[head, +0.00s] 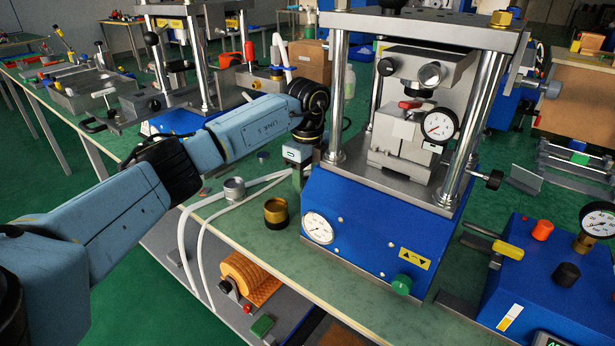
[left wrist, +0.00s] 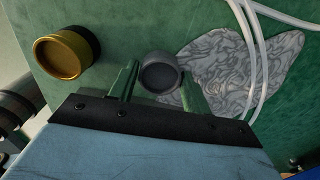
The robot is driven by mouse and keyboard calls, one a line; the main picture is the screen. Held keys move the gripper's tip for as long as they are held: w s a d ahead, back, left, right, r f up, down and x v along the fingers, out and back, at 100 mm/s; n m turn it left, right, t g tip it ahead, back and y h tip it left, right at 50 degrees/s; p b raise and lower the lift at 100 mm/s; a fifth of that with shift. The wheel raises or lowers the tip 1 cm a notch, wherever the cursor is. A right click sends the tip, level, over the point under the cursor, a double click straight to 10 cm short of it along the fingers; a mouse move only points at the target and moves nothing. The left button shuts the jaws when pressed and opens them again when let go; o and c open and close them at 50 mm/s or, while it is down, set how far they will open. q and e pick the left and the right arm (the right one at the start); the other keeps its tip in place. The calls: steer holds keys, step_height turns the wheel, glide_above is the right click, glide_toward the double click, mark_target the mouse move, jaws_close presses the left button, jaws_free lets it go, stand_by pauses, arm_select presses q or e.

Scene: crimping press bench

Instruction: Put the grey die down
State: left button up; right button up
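My left gripper (head: 298,182) reaches down beside the blue press base, low over the green bench top. In the left wrist view its two green fingers (left wrist: 160,82) are on either side of a small dark grey round die (left wrist: 160,76) and appear to touch it. The die looks upright; whether it touches the bench I cannot tell. In the head view I cannot make this die out at the fingers. A brass-topped die (head: 275,212) with a dark body stands near the bench's front edge; it also shows in the left wrist view (left wrist: 60,55). My right gripper is not in view.
A silver round piece (head: 234,189) stands beside white hoses (head: 204,228). A small dark cup (head: 262,156) stands farther back. The press (head: 370,235) with its gauge blocks the right side. A marbled grey patch (left wrist: 230,70) lies on the bench near the die.

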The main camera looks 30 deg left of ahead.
arm_select(q)
steer(key=o, duration=0.3)
steer(key=shift+o, duration=0.2)
steer(key=shift+r, duration=0.35)
step_height(320, 180, up, 12)
steer(key=p, duration=0.3)
steer(key=shift+f+p, duration=0.15)
steer(key=shift+p, duration=0.2)
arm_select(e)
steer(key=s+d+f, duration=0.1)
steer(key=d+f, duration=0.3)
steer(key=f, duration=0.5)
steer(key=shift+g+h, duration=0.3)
